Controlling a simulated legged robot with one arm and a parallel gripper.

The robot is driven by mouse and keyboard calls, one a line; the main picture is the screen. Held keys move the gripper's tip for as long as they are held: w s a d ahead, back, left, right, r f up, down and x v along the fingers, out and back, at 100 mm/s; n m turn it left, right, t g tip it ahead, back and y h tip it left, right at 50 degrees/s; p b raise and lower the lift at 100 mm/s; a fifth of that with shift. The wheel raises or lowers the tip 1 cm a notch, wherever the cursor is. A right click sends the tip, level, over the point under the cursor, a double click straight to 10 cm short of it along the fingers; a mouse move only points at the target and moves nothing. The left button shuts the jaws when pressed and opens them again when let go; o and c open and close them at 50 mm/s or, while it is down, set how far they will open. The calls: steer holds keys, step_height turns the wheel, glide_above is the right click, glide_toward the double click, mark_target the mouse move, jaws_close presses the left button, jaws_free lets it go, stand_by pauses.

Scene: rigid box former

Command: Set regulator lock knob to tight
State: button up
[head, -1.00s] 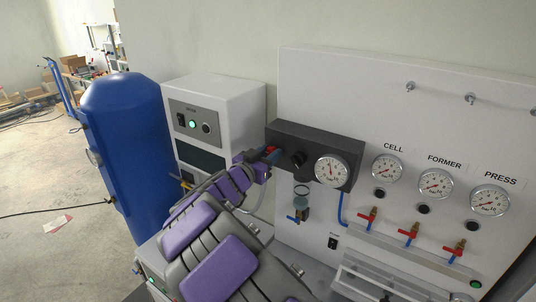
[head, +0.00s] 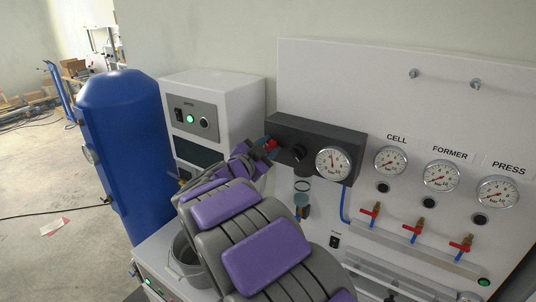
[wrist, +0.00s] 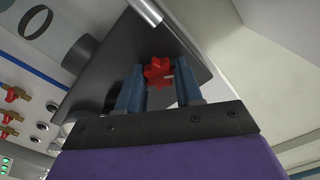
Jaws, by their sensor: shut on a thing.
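The regulator lock knob is a red star-shaped knob at the left end of the dark regulator block (head: 330,137). In the wrist view the knob (wrist: 157,71) sits between the two blue fingers of my gripper (wrist: 159,84), with a small pale mark at its right side. My gripper is shut on the knob. In the head view my gripper (head: 266,146) reaches the block's left end, and only a little of the red knob (head: 272,144) shows. I cannot read any tight or loose marking.
A round gauge (head: 333,163) and a black knob (head: 298,154) are on the block's front. The white panel (head: 400,110) carries gauges and red-handled valves. A white cabinet (head: 213,92) and a blue tank (head: 120,140) stand to the left.

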steer(key=m+b, duration=0.4)
steer(key=m, duration=0.1)
steer(key=shift+a+f+m, duration=0.1)
steer(key=shift+f+m, duration=0.1)
steer(key=shift+m, duration=0.1)
steer(key=m+b, duration=0.5)
steer(key=shift+f+m, duration=0.1)
steer(key=shift+m, duration=0.2)
steer(key=o, duration=1)
steer(key=shift+o, duration=0.2)
steer(key=p+v, duration=0.2)
steer(key=v, duration=1.5)
steer(key=shift+a+p, duration=0.15)
steer(key=shift+p, duration=0.2)
steer(key=shift+s, duration=0.2)
